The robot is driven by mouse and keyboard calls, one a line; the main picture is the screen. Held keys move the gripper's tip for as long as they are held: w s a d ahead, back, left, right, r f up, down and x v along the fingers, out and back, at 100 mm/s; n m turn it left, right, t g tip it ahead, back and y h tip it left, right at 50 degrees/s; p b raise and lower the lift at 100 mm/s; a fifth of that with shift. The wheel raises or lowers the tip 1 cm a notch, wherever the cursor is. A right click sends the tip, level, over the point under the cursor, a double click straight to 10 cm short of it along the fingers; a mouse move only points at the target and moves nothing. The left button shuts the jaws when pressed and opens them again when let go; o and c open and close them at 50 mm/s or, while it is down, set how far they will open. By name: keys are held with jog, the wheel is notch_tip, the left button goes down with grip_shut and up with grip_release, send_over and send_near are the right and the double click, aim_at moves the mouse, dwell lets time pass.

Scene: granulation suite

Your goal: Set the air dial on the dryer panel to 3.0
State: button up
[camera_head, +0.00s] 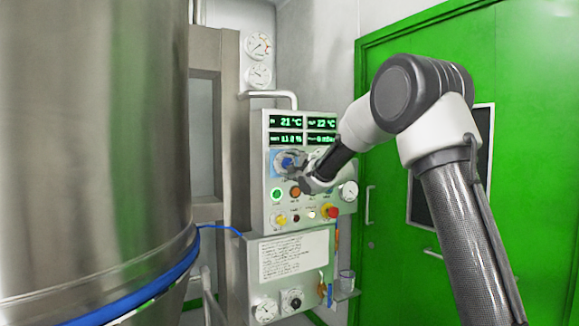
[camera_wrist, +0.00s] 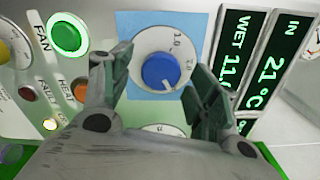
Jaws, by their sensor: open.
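The dryer panel (camera_head: 268,212) stands upright in the middle of the head view. A blue knob (camera_head: 287,161) on a blue backing plate sits below its displays. In the wrist view the blue knob (camera_wrist: 160,70) has a white scale disc around it; "1.0" is legible, but the other marks and the exact setting are not clear. My gripper (camera_head: 300,170) is in front of the panel by the knob. In the wrist view my gripper (camera_wrist: 163,62) is open and empty, with one finger on each side of the knob; I see no contact. The knob's name label is not visible.
Near the knob are a lit green FAN button (camera_wrist: 67,37), an orange HEAT button (camera_wrist: 82,90) and green displays (camera_wrist: 232,50). A red button (camera_head: 330,212) and a gauge (camera_head: 349,190) are lower right. A steel vessel (camera_head: 90,140) fills the left; a green door (camera_head: 390,215) is right.

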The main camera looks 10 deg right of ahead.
jog(key=v, duration=1)
jog(key=shift+s, duration=0.2)
